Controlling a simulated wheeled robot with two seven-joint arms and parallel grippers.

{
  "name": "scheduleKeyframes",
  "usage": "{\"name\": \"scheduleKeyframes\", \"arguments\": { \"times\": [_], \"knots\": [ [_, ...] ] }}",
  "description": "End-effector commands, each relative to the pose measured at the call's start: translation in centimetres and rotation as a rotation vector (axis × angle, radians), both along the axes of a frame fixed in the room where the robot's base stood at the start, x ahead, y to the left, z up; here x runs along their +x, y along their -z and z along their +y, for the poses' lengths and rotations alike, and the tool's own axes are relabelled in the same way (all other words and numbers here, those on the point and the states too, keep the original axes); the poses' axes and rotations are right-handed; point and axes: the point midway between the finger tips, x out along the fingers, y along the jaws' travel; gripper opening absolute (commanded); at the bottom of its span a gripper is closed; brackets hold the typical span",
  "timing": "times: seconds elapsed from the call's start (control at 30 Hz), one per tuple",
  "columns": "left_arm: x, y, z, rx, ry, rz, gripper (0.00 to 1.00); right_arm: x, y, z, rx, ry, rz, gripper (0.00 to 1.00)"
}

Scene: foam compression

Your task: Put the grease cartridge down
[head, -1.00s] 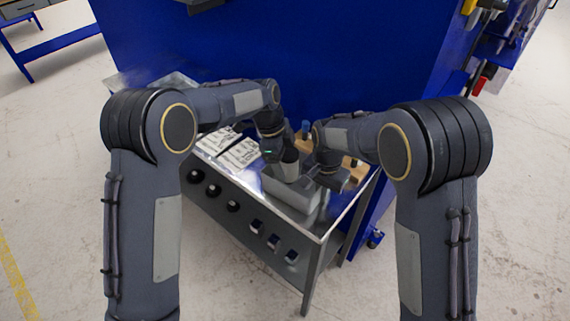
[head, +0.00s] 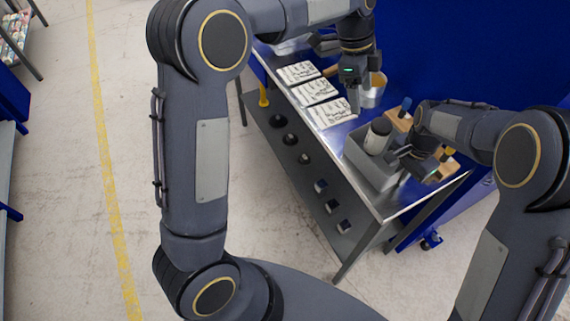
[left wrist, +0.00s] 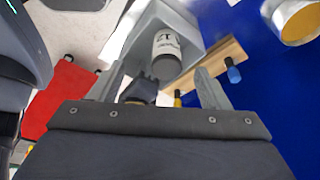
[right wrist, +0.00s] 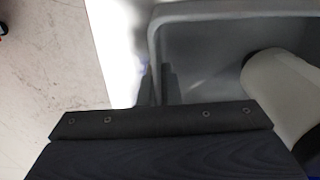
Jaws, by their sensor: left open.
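The grease cartridge (head: 377,136), a pale cylinder with a dark end, stands slightly tilted inside the grey bin (head: 364,168) on the bench. It also shows in the left wrist view (left wrist: 166,45) and, cut off by the frame, in the right wrist view (right wrist: 285,92). My left gripper (head: 354,106) is open and empty, above the bench and behind the bin, apart from the cartridge. Its spread fingers show in the left wrist view (left wrist: 160,75). My right gripper (head: 400,158) is at the bin's near right side, its fingers (right wrist: 157,75) close together on the bin wall.
A metal can (head: 374,91) stands close to the left gripper. A wooden block (head: 400,120) with a blue-handled tool is behind the bin. White printed packs (head: 330,112) lie on the bench left of the bin. A blue panel (head: 450,50) rises behind.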

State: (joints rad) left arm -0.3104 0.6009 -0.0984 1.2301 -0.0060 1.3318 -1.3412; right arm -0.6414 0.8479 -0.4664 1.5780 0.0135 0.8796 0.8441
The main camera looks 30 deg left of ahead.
Motion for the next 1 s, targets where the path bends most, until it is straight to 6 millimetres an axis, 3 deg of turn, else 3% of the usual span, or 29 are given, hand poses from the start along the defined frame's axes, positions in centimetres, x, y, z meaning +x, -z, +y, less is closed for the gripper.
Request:
{"name": "scheduleKeyframes", "arguments": {
  "times": [0.03, 0.2, 0.4, 0.7, 0.83, 1.0],
  "knots": [
    [-1.3, -1.3, 1.7, -0.018, -0.088, -0.002, 0.7, 0.0, 0.0, 0.0, 0.0, 0.0, -0.001, 0.0],
    [-7.0, -3.7, 6.4, -0.087, -0.428, 0.018, 0.7, 0.0, 0.0, 0.0, 0.001, 0.0, -0.001, 0.0],
    [-14.9, -4.5, 10.0, -0.184, -0.824, 0.05, 0.7, 0.0, 0.0, 0.0, 0.001, 0.0, -0.001, 0.0],
    [-25.7, -1.3, 11.5, -0.348, -1.362, 0.108, 0.7, 0.0, 0.0, 0.0, 0.0, 0.0, -0.001, 0.0],
    [-28.4, 0.6, 11.3, -0.404, -1.517, 0.128, 0.7, 0.0, 0.0, 0.0, 0.0, 0.0, -0.001, 0.0],
    [-29.9, 2.0, 11.0, -0.442, -1.62, 0.144, 0.7, 0.0, 0.0, 0.0, 0.001, 0.0, -0.002, 0.0]
  ]
}}
